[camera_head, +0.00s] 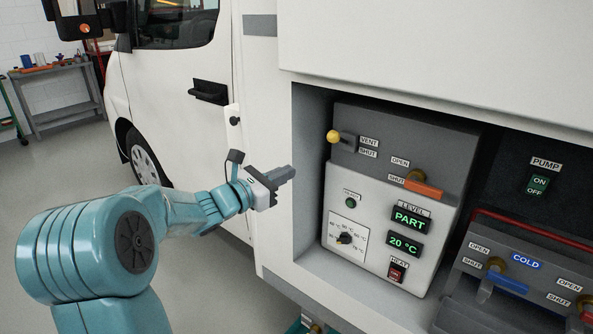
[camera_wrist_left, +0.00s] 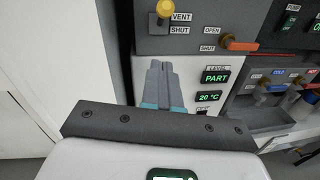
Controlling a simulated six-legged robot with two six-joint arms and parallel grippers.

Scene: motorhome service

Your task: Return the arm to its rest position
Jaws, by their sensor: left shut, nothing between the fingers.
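My left arm comes in from the lower left of the head view. Its gripper (camera_head: 284,175) is shut and empty, in front of the left edge of the open service bay. In the left wrist view the two grey fingers of my left gripper (camera_wrist_left: 162,82) lie together in front of the white heater unit's left part. No contact with the panel shows. My right gripper is not in view.
The heater unit (camera_head: 374,266) has a yellow-knobbed vent lever (camera_head: 334,137), an orange-handled valve (camera_head: 424,187), and displays reading PART and 20 °C. A blue-handled valve (camera_head: 508,283) and pump switch (camera_head: 539,184) are at right. Open floor and a workbench (camera_head: 58,95) lie left.

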